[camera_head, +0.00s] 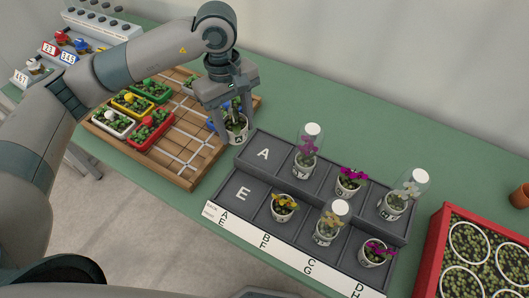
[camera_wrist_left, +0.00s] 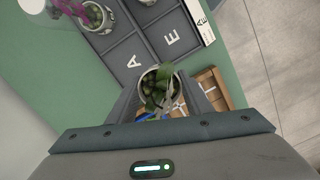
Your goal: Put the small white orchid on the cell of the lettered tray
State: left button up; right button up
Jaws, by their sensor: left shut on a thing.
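My left gripper (camera_head: 232,117) is shut on a small white pot (camera_head: 237,131) with green leaves, just beyond the back left corner of the lettered tray (camera_head: 226,199). The pot looks roughly upright and its label seems to show an A. Its flower is mostly hidden by the gripper in the head view. In the left wrist view the potted plant (camera_wrist_left: 160,88) sits between the fingers, leaves toward the camera. The dark grey tray has two rows of cells. Cell A (camera_head: 263,154) and cell E (camera_head: 243,193) are empty. My right gripper is not in view.
Other tray cells hold potted orchids, such as yellow (camera_head: 284,206) and magenta (camera_head: 350,181); some stand under clear domes (camera_head: 311,140). A wooden board (camera_head: 185,182) with colored plant trays lies left. A red crate (camera_head: 429,262) stands right. Green table behind the tray is clear.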

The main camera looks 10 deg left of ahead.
pick_arm(q)
jog(key=w+d+n+t, duration=0.1)
jog(key=w+d+n, duration=0.3)
jog(key=n, duration=0.5)
jog(key=shift+d+f+n+h+b, duration=0.3)
jog(key=shift+d+f+n+b, duration=0.1)
jog(key=shift+d, duration=0.7)
notch_tip(320, 180, down, 5)
jog(key=shift+f+p, duration=0.2)
jog(key=shift+p, duration=1)
jog(key=shift+f, duration=0.4)
